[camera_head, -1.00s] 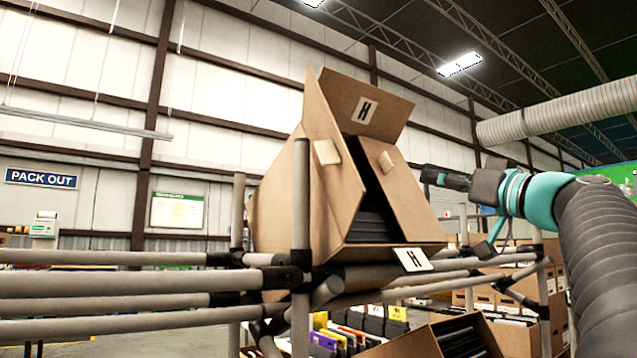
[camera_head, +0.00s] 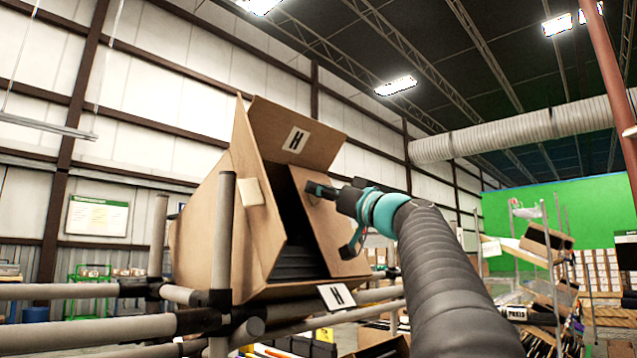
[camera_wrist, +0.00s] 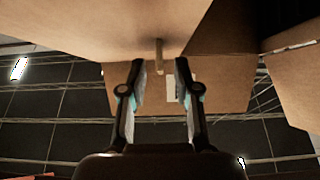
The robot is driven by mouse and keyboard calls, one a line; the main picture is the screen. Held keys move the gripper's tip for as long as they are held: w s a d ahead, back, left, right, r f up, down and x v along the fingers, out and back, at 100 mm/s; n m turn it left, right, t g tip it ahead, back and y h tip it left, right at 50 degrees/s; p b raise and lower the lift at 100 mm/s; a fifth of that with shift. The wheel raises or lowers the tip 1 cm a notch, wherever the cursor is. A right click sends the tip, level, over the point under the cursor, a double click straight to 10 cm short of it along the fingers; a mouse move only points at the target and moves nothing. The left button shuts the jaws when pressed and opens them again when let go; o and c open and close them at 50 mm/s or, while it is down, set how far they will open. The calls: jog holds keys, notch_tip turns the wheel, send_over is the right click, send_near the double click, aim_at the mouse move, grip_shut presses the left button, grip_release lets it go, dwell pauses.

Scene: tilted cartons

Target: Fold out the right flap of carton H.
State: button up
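Carton H (camera_head: 203,235) is tilted on a rack of grey tubes, its opening partly covered. Its right flap (camera_head: 325,232) slants inward across the opening; dark contents (camera_head: 297,262) show beside it. The top flap (camera_head: 310,150), with an H label, and the left flap (camera_head: 262,235), with a pale tab, stand out. My gripper (camera_head: 312,188) is at the upper part of the right flap. In the wrist view my gripper (camera_wrist: 160,62) is open, its fingertips on either side of a tab (camera_wrist: 159,50) on the right flap (camera_wrist: 115,28), with gaps showing.
Grey rack tubes (camera_head: 100,333) run in front of and below the carton. A shelf with tilted boxes (camera_head: 545,238) stands at the far right. The space right of the carton above my arm is open.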

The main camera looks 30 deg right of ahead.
jog(key=shift+w+a+r, duration=0.15)
jog(key=shift+w, duration=0.25)
grip_shut()
